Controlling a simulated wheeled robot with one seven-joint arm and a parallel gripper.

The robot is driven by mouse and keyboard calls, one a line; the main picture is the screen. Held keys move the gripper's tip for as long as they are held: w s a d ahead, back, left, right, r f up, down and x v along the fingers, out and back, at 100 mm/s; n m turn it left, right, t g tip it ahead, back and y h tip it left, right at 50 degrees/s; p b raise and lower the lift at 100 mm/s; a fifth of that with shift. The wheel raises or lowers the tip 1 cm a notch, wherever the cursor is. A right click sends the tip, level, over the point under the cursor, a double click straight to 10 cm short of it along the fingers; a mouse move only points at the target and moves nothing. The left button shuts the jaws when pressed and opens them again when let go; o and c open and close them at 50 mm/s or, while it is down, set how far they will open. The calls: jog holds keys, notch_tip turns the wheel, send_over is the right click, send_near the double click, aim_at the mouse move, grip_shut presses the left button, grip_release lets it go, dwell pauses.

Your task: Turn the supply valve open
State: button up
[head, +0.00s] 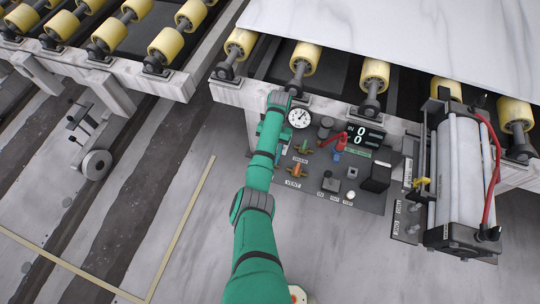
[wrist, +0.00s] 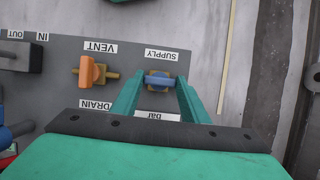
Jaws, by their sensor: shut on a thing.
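The supply valve (wrist: 158,74) sits on the grey panel below the SUPPLY label in the wrist view. It has a blue handle (wrist: 160,82) over a brass-coloured body. The handle lies crosswise in that view, reaching from one finger towards the other. My gripper (wrist: 159,91) has its two green fingers either side of this handle and is shut on it. In the head view my green arm reaches to the panel's left part and hides the supply valve and the fingertips.
Left of it in the wrist view is the vent valve (wrist: 88,70) with an upright orange handle. The head view shows a pressure gauge (head: 299,118), a digital readout (head: 364,137), a red-handled part (head: 342,137) and a cylinder unit (head: 460,175). A pale slab (head: 420,35) lies on yellow rollers above.

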jog(key=shift+w, duration=0.1)
jog(key=o, duration=1.1)
jog(key=shift+c, duration=0.2)
jog(key=v, duration=1)
jog(key=shift+r, duration=0.4)
